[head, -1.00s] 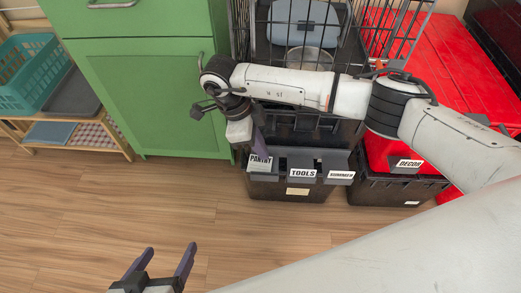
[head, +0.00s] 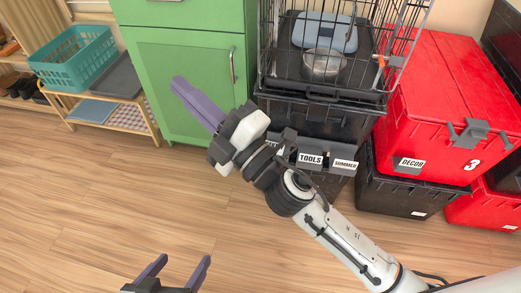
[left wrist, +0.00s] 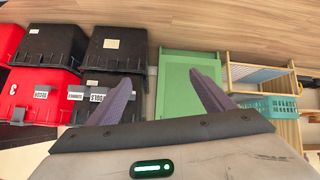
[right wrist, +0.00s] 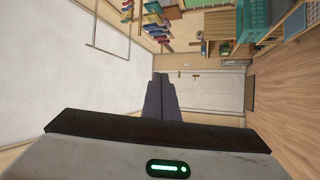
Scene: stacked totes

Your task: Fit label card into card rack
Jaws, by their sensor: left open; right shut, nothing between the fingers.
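The grey card rack (head: 350,153) is on the front of a black tote. It holds the TOOLS card (head: 311,158) and the SUMMER card (head: 345,164); both also show in the left wrist view. At its left end, a sliver of a white card (head: 272,143) shows; my right arm hides most of that end. My right gripper (head: 176,82) is shut and empty, in front of the green cabinet, left of the rack. Its closed fingers show in the right wrist view. My left gripper (head: 185,262) is open and empty, low over the floor.
A wire crate (head: 275,45) stands on the black totes. The green cabinet (head: 190,65) and a shelf with a teal basket (head: 75,60) stand left. The floor in front is clear.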

